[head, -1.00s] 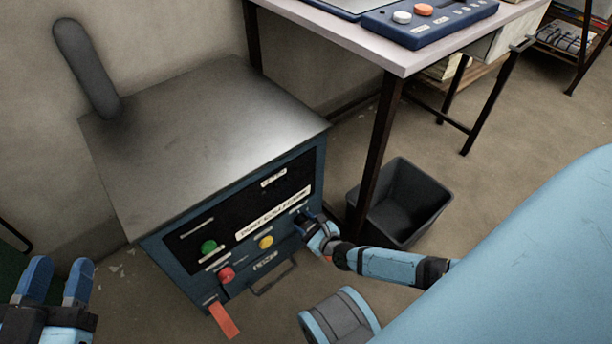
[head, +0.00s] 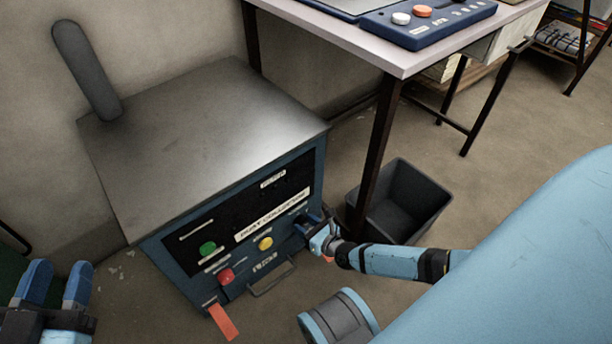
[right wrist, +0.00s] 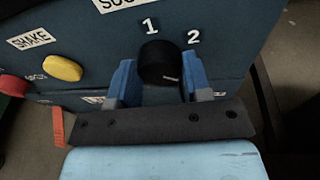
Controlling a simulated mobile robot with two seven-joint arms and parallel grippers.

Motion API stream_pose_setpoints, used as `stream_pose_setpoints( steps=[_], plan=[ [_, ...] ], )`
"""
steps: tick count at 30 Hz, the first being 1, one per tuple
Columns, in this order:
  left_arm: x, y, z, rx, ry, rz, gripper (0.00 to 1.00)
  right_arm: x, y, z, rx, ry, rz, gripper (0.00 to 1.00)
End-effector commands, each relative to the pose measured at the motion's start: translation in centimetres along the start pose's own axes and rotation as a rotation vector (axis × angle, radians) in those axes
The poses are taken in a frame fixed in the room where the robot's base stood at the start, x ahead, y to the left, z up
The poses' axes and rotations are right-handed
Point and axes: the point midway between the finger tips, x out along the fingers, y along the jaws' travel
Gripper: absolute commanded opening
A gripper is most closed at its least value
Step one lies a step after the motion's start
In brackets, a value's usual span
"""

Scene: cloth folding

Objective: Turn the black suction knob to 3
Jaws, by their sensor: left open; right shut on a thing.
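The black suction knob (right wrist: 158,58) sits on the front panel of the blue dust collector (head: 180,255). White numerals 1 and 2 show above it in the right wrist view; no 3 is visible. A small pale mark shows low on the knob's face. My right gripper (right wrist: 160,80) has one blue finger on each side of the knob and is shut on it. In the head view my right gripper (head: 314,226) is at the panel's right end and hides the knob. My left gripper (head: 52,283) is open and empty at the lower left.
The panel also has a green button (head: 208,249), a yellow knob (head: 265,243) and a red knob (head: 226,275). A red tag (head: 223,321) hangs below. A dark bin (head: 402,203) and a table leg (head: 377,155) stand close to my right forearm.

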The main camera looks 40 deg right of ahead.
Motion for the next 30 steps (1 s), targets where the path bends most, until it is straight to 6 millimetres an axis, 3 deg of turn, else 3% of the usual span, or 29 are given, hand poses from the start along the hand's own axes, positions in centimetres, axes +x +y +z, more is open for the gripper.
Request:
stream_pose_setpoints(
  steps=[3,4,7,19,30],
  plan=[
    [0.0,0.0,-0.1,-0.004,0.003,-0.002,0.43,0.2,0.1,0.3,0.002,-0.005,0.000,0.21],
    [0.1,0.0,-0.1,-0.005,0.003,-0.003,0.43,0.2,0.1,0.3,0.002,-0.005,0.000,0.49],
    [0.1,0.0,-0.1,-0.006,0.004,-0.003,0.43,0.2,0.1,0.2,0.002,-0.005,0.000,0.70],
    [0.0,-0.1,-0.4,-0.004,-0.004,0.004,0.43,-1.0,0.0,0.2,0.000,-0.001,0.000,0.70],
    [-0.5,1.1,-0.5,-0.159,-0.086,0.012,0.43,-9.0,0.1,0.4,0.000,0.001,0.001,0.70]
  ],
)
